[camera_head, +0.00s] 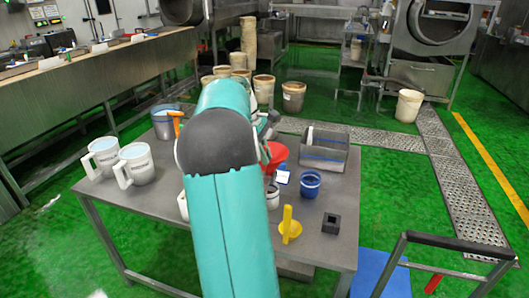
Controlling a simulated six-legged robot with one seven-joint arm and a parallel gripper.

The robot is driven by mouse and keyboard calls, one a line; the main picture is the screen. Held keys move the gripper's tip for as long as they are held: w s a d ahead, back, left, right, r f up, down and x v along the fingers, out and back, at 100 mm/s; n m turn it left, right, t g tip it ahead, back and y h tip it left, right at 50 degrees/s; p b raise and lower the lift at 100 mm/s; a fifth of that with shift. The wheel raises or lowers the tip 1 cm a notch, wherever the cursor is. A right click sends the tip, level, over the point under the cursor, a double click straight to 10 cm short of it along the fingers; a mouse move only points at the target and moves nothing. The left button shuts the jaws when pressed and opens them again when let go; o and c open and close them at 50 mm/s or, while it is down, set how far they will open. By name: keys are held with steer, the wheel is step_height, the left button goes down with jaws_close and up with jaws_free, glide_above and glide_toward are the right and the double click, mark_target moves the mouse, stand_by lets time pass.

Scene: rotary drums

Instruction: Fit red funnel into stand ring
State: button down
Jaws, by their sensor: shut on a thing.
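The red funnel (278,154) is just right of my arm, above the middle of the grey table, its left part hidden behind my arm. My gripper (267,148) is mostly hidden behind my teal arm; the part that shows is at the funnel's left edge, shut on the funnel. A small container (272,196) stands below the funnel, partly covered by my arm. I cannot make out the stand ring clearly, nor whether the funnel touches anything under it.
White jugs (136,165) and a metal bucket (163,128) stand left. A cart handle (455,243) is at lower right.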

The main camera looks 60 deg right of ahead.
steer(key=shift+f, duration=0.95)
steer(key=c, duration=1.3)
jaws_free()
steer(key=v, duration=1.3)
steer(key=shift+w+r, duration=0.15)
steer(key=shift+r, duration=0.25)
